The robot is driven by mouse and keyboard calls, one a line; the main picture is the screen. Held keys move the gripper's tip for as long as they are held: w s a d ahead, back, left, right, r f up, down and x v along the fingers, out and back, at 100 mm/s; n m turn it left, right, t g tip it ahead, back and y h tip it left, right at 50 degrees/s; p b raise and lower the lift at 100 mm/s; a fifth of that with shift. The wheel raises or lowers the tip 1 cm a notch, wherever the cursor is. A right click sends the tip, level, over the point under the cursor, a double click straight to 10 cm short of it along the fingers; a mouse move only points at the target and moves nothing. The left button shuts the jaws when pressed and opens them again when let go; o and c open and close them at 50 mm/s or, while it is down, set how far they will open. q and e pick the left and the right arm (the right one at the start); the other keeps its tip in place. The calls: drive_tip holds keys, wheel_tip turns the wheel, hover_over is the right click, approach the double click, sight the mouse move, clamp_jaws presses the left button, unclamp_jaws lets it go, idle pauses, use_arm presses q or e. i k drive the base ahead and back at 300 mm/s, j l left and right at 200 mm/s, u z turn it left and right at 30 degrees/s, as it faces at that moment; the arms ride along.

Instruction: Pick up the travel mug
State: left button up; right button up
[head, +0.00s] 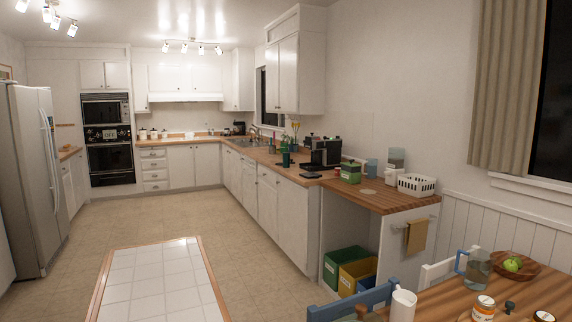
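A dark green upright cylinder (286,159), which looks like the travel mug, stands on the wooden counter left of a black coffee machine (326,152). It is small and far off, so I cannot be sure what it is. Neither of my grippers is in view.
The wooden counter (385,199) also holds a white basket (417,185) and a green box (351,173). Coloured bins (345,264) stand below its near end. A dining table (455,308) with a glass pitcher (478,268) and chairs fills the lower right. The middle floor is open.

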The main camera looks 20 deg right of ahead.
sight(286, 156)
drive_tip(key=i+j+u, duration=0.3)
drive_tip(key=j, duration=0.3)
drive_tip(key=i+j+u, duration=0.25)
drive_tip(key=j, duration=0.35)
drive_tip(key=i+j+u, duration=0.3)
drive_tip(key=j, duration=0.2)
drive_tip(key=i+j+u, duration=0.3)
drive_tip(key=j, duration=0.15)
drive_tip(key=i+z, duration=0.45)
drive_tip(key=i, duration=0.2)
drive_tip(key=i+j+z, duration=0.25)
drive_tip(key=i+z, duration=0.2)
drive_tip(key=i, duration=0.2)
drive_tip(key=i+z, duration=0.15)
drive_tip(key=i, duration=0.9)
drive_tip(key=i+j+z, duration=0.15)
drive_tip(key=i, duration=0.85)
drive_tip(key=i+l+z, duration=0.15)
drive_tip(key=i+z, duration=0.2)
drive_tip(key=i, duration=0.2)
drive_tip(key=i+z, duration=0.35)
drive_tip(key=i, duration=0.2)
drive_tip(key=i+j+z, duration=0.1)
drive_tip(key=i+z, duration=0.25)
drive_tip(key=i, duration=0.2)
drive_tip(key=i+j+z, duration=0.4)
drive_tip(key=i+l, duration=0.1)
drive_tip(key=i, duration=0.05)
